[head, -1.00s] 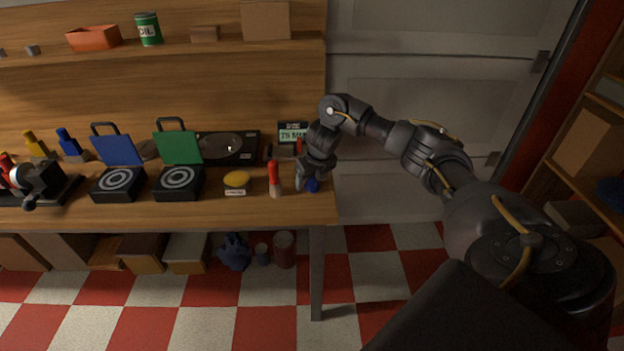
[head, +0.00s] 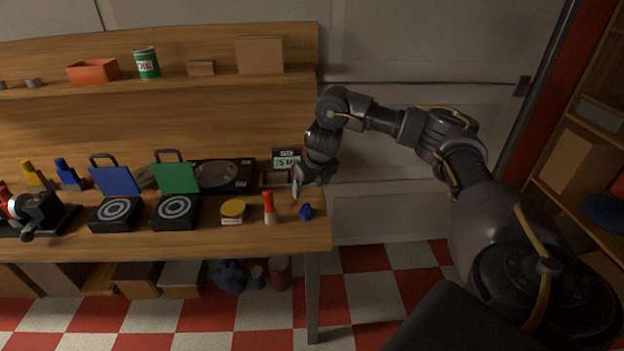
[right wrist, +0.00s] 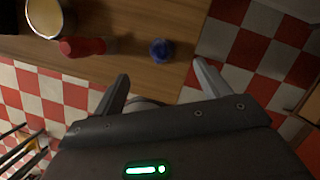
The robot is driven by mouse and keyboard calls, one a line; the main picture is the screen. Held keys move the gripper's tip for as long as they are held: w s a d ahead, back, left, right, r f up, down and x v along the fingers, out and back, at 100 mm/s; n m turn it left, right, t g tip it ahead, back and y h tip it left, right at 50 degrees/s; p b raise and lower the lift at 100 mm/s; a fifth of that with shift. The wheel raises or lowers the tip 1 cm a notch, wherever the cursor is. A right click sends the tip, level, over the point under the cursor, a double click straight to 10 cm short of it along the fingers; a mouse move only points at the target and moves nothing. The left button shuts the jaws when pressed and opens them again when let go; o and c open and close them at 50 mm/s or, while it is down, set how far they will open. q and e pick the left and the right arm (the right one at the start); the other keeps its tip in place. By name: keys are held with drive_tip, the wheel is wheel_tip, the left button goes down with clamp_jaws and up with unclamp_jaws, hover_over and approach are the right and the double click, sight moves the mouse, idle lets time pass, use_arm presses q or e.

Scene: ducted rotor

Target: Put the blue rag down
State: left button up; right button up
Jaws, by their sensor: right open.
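The blue rag (head: 307,212) is a small crumpled lump on the wooden bench top near its right end, just right of a red-topped bottle. It also shows in the right wrist view (right wrist: 161,50), lying on the wood beyond my fingertips. My right gripper (head: 309,188) is open and empty, above and behind the rag in the head view. In the right wrist view its two fingers (right wrist: 160,84) are spread wide, with a gap between them and the rag. My left gripper is not in view.
The red-topped bottle (head: 269,207) and a yellow-lidded tin (head: 233,211) stand left of the rag. A small display box (head: 287,160) stands behind my right gripper. The bench's right edge (head: 328,225) is close to the rag.

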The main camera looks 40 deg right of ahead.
drive_tip(key=shift+s+r, duration=0.2)
drive_tip(key=shift+r, duration=0.35)
